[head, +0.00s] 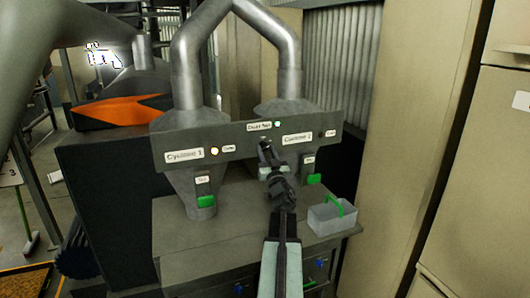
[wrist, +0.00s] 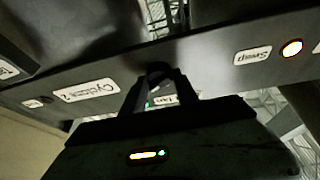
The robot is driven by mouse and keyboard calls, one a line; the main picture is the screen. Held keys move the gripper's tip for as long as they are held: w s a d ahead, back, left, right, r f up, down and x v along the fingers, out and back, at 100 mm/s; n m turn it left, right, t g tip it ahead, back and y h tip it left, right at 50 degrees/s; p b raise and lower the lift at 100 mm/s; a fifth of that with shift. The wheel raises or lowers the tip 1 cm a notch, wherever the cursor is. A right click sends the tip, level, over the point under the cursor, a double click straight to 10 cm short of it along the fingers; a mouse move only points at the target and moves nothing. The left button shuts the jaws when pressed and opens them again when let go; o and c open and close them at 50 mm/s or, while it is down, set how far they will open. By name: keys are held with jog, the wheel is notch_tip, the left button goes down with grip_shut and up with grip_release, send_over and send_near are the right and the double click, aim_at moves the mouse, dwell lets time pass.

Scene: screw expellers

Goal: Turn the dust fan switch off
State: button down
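The dust fan label (head: 259,126) is in the middle of the grey panel (head: 330,127), with a lit green lamp (head: 277,125) on its right. In the head view my gripper (head: 265,147) is right in front of the panel, just below that label. The switch cannot be made out clearly; my fingers cover that spot. In the upside-down wrist view, the fingers of my gripper (wrist: 160,72) reach up to the panel. The dust fan label and the green lamp (wrist: 149,104) show between them. A small dark round shape is at the fingertips. Whether they hold it cannot be told.
The cyclone 1 label (head: 184,155) and a lit orange lamp (head: 214,151) are left of my gripper; the cyclone 2 label (head: 297,138) is right. Two cyclone hoppers stand behind the panel. A grey bin with a green handle (head: 332,217) stands on the bench, near a tall beige cabinet (head: 430,130).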

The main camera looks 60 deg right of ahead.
jog(key=shift+n, duration=0.3)
jog(key=n+t+y, duration=0.1)
jog(key=n, duration=0.1)
jog(key=n+t+y, duration=0.1)
jog(key=n, duration=0.2)
jog(key=n+y, duration=0.1)
jog(key=n, duration=0.2)
jog(key=shift+s+d+r+t+y, duration=0.1)
jog(key=shift+s+d+t+y, duration=0.1)
jog(key=shift+t+y, duration=0.2)
jog(key=n+y+p, duration=0.1)
jog(key=n, duration=0.2)
jog(key=n+y+p, duration=0.1)
jog(key=n, duration=0.1)
jog(key=shift+d+r+n+t+y, duration=0.1)
jog(key=shift+n+t+y, duration=0.2)
jog(key=shift+n, duration=0.1)
jog(key=shift+n+y+p, duration=0.4)
jog(key=shift+n+y, duration=0.3)
jog(key=shift+n, duration=0.5)
jog(key=shift+s+n, duration=0.1)
jog(key=shift+n, duration=0.2)
jog(key=c, duration=1)
grip_release()
jog(key=shift+o, duration=0.2)
